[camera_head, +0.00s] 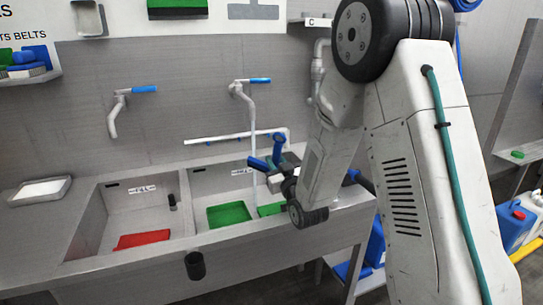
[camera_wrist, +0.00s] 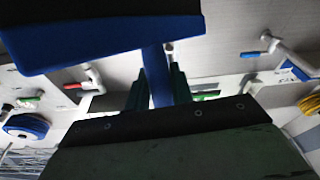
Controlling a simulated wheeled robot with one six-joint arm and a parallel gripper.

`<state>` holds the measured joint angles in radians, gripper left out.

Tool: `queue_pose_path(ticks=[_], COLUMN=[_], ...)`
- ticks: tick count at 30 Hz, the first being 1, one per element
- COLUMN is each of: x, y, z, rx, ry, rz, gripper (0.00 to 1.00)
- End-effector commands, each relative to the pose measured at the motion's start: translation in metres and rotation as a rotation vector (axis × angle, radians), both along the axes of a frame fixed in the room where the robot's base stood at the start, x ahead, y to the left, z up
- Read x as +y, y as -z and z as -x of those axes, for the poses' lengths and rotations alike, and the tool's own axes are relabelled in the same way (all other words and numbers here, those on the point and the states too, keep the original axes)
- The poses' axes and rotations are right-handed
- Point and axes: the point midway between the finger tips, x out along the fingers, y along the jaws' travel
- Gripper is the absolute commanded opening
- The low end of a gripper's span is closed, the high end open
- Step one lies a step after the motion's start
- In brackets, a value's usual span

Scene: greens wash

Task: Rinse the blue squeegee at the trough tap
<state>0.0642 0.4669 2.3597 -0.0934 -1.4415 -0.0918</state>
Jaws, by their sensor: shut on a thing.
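The blue squeegee shows in the head view as blue parts (camera_head: 278,144) above the right basin. In the wrist view its broad blue head (camera_wrist: 110,45) fills the upper left, and its blue handle (camera_wrist: 156,78) runs down between the fingers. My gripper (camera_head: 284,178) is shut on the handle; its fingers also show in the wrist view (camera_wrist: 157,92). The trough (camera_head: 160,258) has two basins. The right tap (camera_head: 238,88) has a blue lever, and a thin pale vertical line, apparently water, falls from its spout just left of the squeegee. I cannot tell whether they touch.
The left tap (camera_head: 115,112) hangs over the left basin, which holds a red piece (camera_head: 142,239). A green piece (camera_head: 229,214) lies in the right basin. A white horizontal pipe (camera_head: 225,137) runs close behind the squeegee. A tray (camera_head: 40,190) sits on the left ledge.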

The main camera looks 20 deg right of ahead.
Motion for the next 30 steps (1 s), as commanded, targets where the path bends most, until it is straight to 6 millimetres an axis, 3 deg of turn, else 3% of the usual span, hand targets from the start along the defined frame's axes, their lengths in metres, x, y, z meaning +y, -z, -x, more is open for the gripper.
queue_pose_path(ticks=[16, 30], x=[0.009, 0.009], y=[-0.034, -0.036], z=[0.041, 0.044], rx=[-0.002, -0.001], ry=[0.0, 0.0], rz=[0.0, 0.0], gripper=[0.0, 0.0])
